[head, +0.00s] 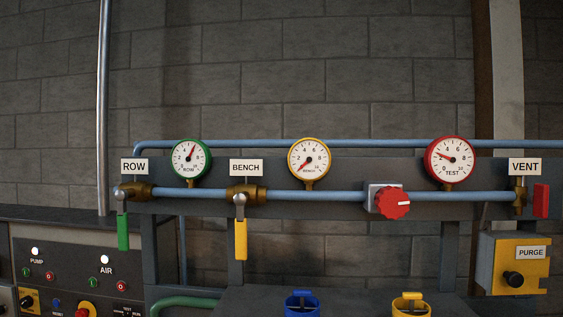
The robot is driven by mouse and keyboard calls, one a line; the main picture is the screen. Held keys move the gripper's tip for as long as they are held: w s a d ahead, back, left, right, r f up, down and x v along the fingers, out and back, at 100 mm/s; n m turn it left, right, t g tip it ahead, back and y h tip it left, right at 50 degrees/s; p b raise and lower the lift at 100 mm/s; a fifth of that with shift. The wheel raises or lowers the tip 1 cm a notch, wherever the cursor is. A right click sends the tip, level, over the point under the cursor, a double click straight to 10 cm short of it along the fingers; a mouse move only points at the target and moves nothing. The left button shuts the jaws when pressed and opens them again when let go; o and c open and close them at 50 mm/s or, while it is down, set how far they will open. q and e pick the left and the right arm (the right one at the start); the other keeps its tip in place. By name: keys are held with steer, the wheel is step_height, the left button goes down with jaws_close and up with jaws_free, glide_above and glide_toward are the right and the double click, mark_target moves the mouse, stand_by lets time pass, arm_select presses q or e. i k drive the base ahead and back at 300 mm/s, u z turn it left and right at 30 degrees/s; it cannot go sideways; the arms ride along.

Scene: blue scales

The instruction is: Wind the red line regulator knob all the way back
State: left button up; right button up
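The red regulator knob (393,203) sits on a pale square plate on the blue line, between the BENCH valve and the VENT valve. Its white pointer mark points to the right. The red-rimmed TEST gauge (449,160) stands above and right of the knob, its needle pointing left and slightly up, near the low end. The yellow-rimmed BENCH gauge (309,160) has its needle pointing down-left, near the bottom of its scale. The green-rimmed ROW gauge (189,158) has its needle pointing up and slightly right. Neither of my grippers shows in the head view.
Green ROW handle (123,232) and yellow BENCH handle (240,239) hang down. A red VENT handle (541,200) and yellow PURGE box (513,264) are at right. A control panel (75,270) is at lower left. Blue (301,304) and yellow (410,305) items stand below.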

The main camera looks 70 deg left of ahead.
mark_target(392, 202)
steer(key=u, duration=1.65)
steer(key=k, duration=0.3)
steer(key=u, duration=0.35)
steer(key=i, duration=0.4)
